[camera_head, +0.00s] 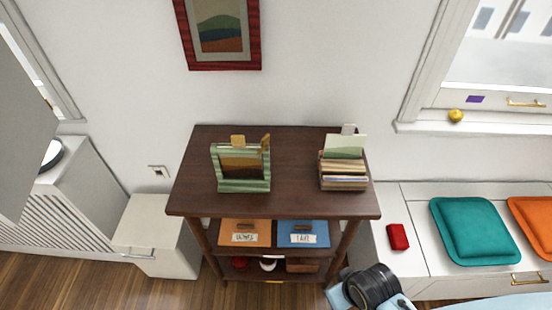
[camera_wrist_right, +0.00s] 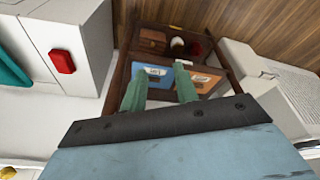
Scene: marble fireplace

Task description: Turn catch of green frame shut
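The green frame (camera_head: 243,186) stands upright on the left half of the dark wooden shelf top in the head view. It holds a brown and tan picture. A tan piece (camera_head: 238,141) sticks up at its top, and a small brown piece (camera_head: 265,141) stands tilted at its top right corner. I cannot tell which is the catch or how it is turned. My right gripper (camera_wrist_right: 160,84) shows two green fingers apart with nothing between them, away from the frame. The frame is not seen in the wrist view. My left gripper is not in view.
A box of cards (camera_head: 343,178) stands right of the frame on the shelf top (camera_head: 300,150). An orange bin (camera_head: 245,228) and a blue bin (camera_head: 303,228) sit below. A red object (camera_head: 397,237) and a teal cushion (camera_head: 474,231) lie on the white bench.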

